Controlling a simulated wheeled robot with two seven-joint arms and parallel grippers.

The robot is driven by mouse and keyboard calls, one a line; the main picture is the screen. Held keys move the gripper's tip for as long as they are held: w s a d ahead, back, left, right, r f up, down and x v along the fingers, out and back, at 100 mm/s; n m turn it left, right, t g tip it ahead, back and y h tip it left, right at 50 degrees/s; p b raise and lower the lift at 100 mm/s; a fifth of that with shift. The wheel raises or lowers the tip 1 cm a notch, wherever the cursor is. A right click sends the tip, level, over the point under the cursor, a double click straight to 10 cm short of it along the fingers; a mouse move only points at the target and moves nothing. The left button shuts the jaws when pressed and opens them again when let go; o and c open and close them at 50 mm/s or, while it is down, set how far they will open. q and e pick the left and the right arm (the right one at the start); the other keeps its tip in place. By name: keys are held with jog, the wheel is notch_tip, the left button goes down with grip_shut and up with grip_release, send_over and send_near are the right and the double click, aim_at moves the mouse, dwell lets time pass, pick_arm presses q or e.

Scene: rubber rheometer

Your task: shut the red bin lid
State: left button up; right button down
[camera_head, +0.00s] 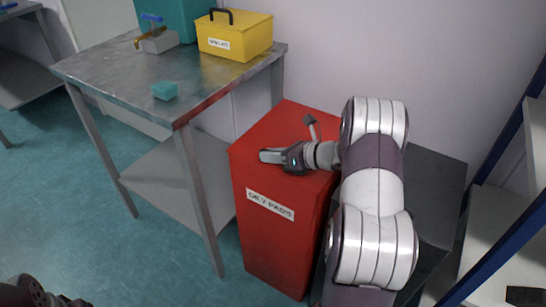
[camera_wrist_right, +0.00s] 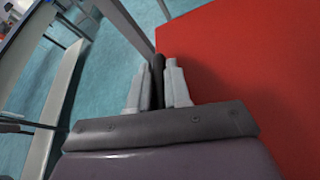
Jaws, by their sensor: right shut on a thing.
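The red bin (camera_head: 270,235) stands right of the metal table, with a white label reading "DEY PADS" on its front. Its red lid (camera_head: 288,122) looks level on top, with no gap that I can make out. My right gripper (camera_head: 268,156) lies over the front part of the lid, pointing left. In the right wrist view, the right fingers (camera_wrist_right: 159,85) are shut on a narrow dark strip (camera_wrist_right: 158,72) beside the broad red surface (camera_wrist_right: 240,65). What the strip belongs to is unclear. At the bottom left of the head view, only part of my left arm end (camera_head: 40,292) shows; its jaws are unclear.
A dark box (camera_head: 440,175) stands right of the bin, near a blue-posted shelf (camera_head: 500,240).

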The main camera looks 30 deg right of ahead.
jog(key=shift+s+a+f, duration=0.15)
jog(key=shift+f, duration=0.25)
jog(key=shift+s+a+f, duration=0.1)
jog(key=shift+f, duration=0.3)
jog(key=c, duration=1.2)
grip_release()
jog(key=shift+o, duration=0.2)
jog(key=shift+r, duration=0.1)
jog(key=shift+s+d+r, duration=0.15)
jog(key=shift+d, duration=0.05)
notch_tip(320, 180, up, 5)
jog(key=p, duration=0.1)
send_over(313, 180)
